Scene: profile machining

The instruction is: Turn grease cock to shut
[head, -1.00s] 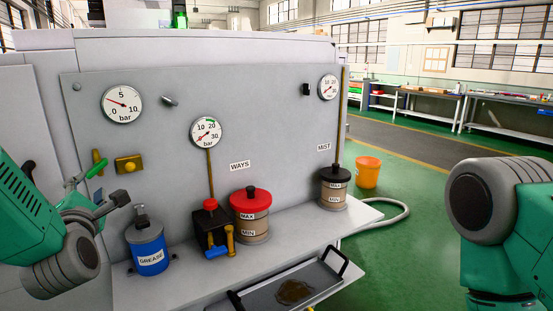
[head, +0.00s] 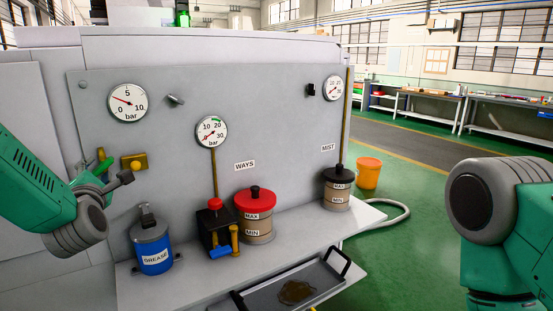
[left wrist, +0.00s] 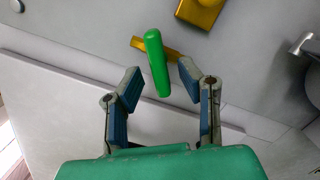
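The grease cock has a green lever handle (head: 104,166) on a brass pipe (head: 101,153), at the left of the grey panel above the blue grease can (head: 155,262). In the left wrist view the green handle (left wrist: 156,62) stands nearly upright in the picture, across the slanted brass pipe (left wrist: 138,43). My left gripper (left wrist: 160,81) is open, with one finger on each side of the handle's lower end and a gap on both sides. In the head view my left gripper (head: 112,184) partly covers the cock. My right arm shows at the right; its gripper is out of view.
A brass block (head: 134,162) sits on the panel just right of the cock. The shelf holds a black pump (head: 214,228), a red-lidded jar (head: 253,224) and a black-lidded jar (head: 337,194). A tray (head: 292,285) lies below.

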